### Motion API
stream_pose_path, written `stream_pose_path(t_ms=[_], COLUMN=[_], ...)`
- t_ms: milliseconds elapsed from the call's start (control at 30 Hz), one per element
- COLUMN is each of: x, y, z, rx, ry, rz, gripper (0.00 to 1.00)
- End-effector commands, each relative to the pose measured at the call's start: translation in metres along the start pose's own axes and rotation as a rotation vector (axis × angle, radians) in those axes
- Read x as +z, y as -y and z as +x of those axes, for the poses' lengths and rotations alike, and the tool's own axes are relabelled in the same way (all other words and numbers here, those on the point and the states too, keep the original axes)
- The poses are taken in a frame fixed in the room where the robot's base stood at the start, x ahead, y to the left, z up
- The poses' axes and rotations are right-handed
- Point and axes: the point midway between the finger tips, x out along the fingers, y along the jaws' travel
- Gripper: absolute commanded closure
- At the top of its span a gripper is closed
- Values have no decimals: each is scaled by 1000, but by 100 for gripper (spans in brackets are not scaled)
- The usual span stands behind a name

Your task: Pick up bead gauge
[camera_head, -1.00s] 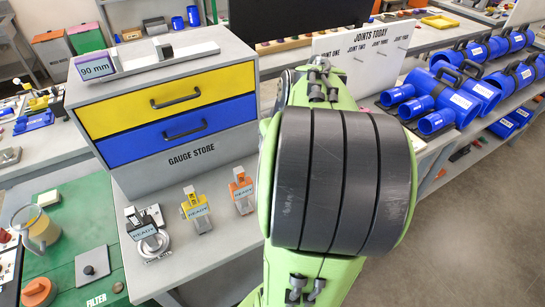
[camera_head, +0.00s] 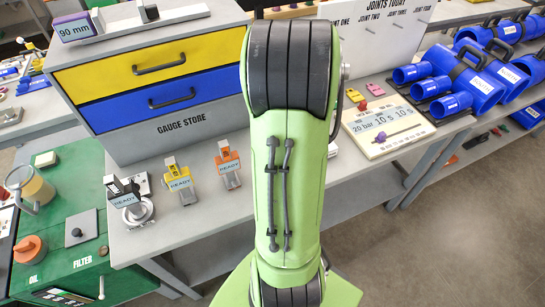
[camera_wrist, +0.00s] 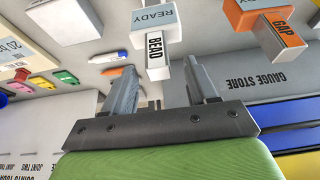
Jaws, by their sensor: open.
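The bead gauge (camera_wrist: 155,42) shows in the wrist view as a white block with a narrower stem marked BEAD and a READY tag. My gripper (camera_wrist: 163,78) is open, its two fingers apart below the bead gauge in that picture. The stem appears over the gap between the fingertips, and nothing is held. I cannot tell the exact distance between them. In the head view my arm hides the gripper and most or all of the bead gauge.
An orange gauge marked GAP (camera_wrist: 275,30) stands beside the bead gauge; yellow (camera_head: 179,182) and black (camera_head: 128,203) gauges stand farther left in the head view. The gauge store cabinet (camera_head: 190,128) is behind them. A timing board (camera_head: 380,125) lies to the right.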

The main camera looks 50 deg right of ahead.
Motion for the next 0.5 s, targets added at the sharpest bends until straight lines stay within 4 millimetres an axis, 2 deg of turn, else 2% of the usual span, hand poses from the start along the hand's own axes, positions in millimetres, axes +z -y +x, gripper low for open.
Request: stream_pose_path(t_ms=[100, 200, 433, 500], x=[3, 3, 2, 2], y=[0, 0, -1, -1], z=[25, 37, 39, 39], rx=[-1, -1, 0, 0], ry=[6, 3, 1, 1], rz=[1, 0, 0, 0], gripper=[43, 43, 43, 53])
